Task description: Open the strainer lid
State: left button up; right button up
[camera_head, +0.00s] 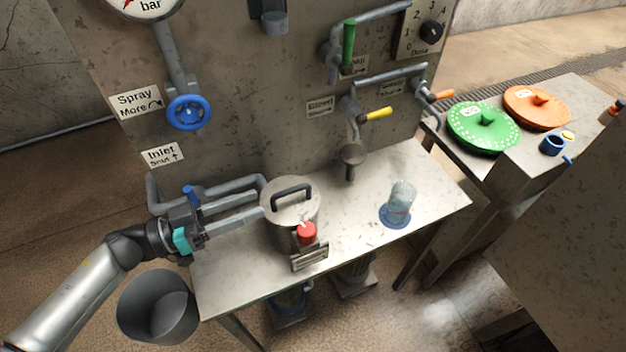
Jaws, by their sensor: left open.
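The strainer is a grey metal pot (284,236) standing on the steel table against the wall. Its round lid (275,204) sits on top and looks closed, with a dark bar handle (291,194). A red knob (306,232) is at the pot's front right. My left gripper (257,207) comes in from the left, open, with its fingers pointing right toward the strainer's left side. The fingertips are close to the lid's left edge; I cannot tell whether they touch. My right gripper is not in view.
The steel table (345,222) also holds a clear cup (401,196) on a blue base. Pipes (225,187) with a blue valve run behind my left gripper. A grey bucket (157,305) is below left. Green (470,135) and orange (522,112) discs lie on the right table.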

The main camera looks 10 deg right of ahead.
aim_at(303, 188)
pick_arm(q)
jog(key=b+x, duration=0.1)
jog(key=x, duration=1.1)
jog(key=shift+w+d, duration=0.1)
jog(key=shift+d, duration=0.05)
grip_shut()
jog(key=shift+f, duration=0.1)
dwell(0.8)
